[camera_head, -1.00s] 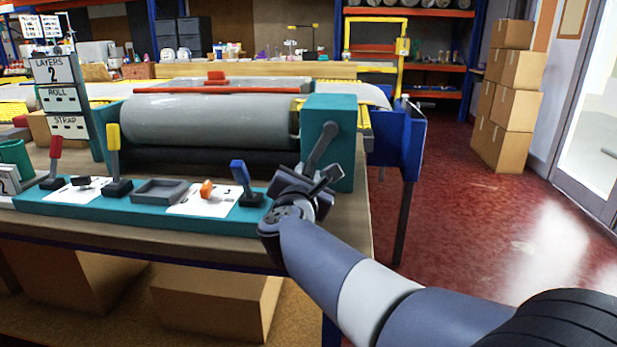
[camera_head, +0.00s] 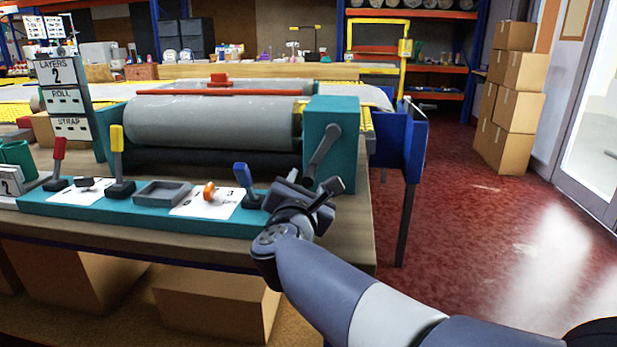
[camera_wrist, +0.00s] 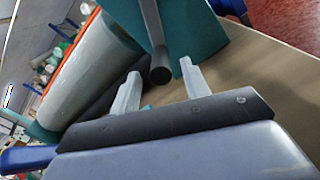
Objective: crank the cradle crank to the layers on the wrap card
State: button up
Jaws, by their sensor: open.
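The dark cradle crank (camera_head: 323,150) is on the teal end box (camera_head: 345,116) at the right of the cradle, its arm slanting down to the left. My gripper (camera_head: 318,189) is open just below and in front of its lower end. In the wrist view, the crank's round handle end (camera_wrist: 160,74) appears between the two pale fingertips (camera_wrist: 160,72), with gaps on both sides. No hold on it shows. The layers sign (camera_head: 57,72) reads "LAYERS 2". A small card (camera_head: 8,187) at the far left also shows a 2.
A teal control panel (camera_head: 140,217) carries red (camera_head: 58,160), yellow (camera_head: 119,160) and blue (camera_head: 243,178) levers and an orange knob (camera_head: 209,190). The grey roll (camera_head: 210,120) lies behind it. Cardboard boxes (camera_head: 515,90) stand at right; the red floor (camera_head: 470,210) there is clear.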

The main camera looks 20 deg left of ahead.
jog(key=v, duration=0.7)
jog(key=shift+p, duration=0.3)
jog(key=shift+w, duration=0.1)
dwell(0.9)
jog(key=b, duration=0.1)
send_near(321, 157)
jog(key=w+a, duration=0.1)
jog(key=w+a+f, duration=0.1)
jog(key=w, duration=0.1)
jog(key=w+a+f, duration=0.1)
jog(key=shift+w+f, duration=0.2)
jog(key=shift+f, duration=0.05)
jog(key=shift+w, duration=0.2)
jog(key=shift+d, duration=0.1)
